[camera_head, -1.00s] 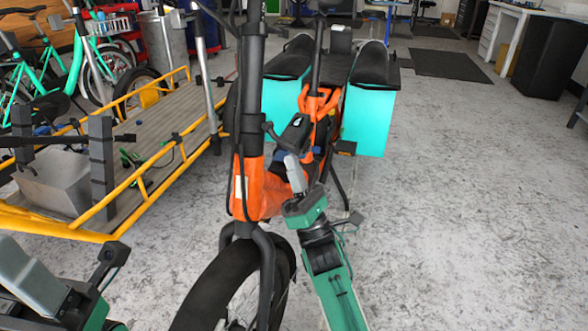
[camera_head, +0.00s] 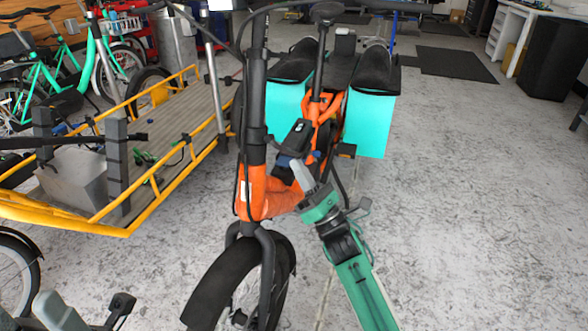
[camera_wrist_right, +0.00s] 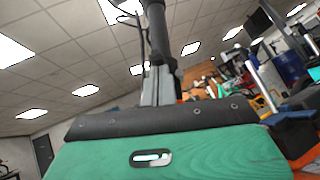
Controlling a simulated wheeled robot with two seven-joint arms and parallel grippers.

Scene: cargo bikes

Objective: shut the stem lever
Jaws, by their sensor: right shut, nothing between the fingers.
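The orange cargo bike (camera_head: 262,196) stands upright in the middle of the head view. Its black stem (camera_head: 256,110) rises from the orange head tube to the handlebar at the top edge. The stem also shows in the right wrist view (camera_wrist_right: 157,30), behind the fingers. I cannot clearly make out the stem lever or its position. My right gripper (camera_head: 299,168) is shut and empty, to the right of the stem's lower part, pointing up. Its grey fingers show in the wrist view (camera_wrist_right: 158,86). My left gripper (camera_head: 56,312) is partly cut off at the bottom left, away from the bike.
A yellow-framed cargo bike (camera_head: 160,196) with a wooden bed stands to the left. Turquoise boxes (camera_head: 366,122) sit at the orange bike's rear. The black front wheel (camera_head: 238,285) is below the stem.

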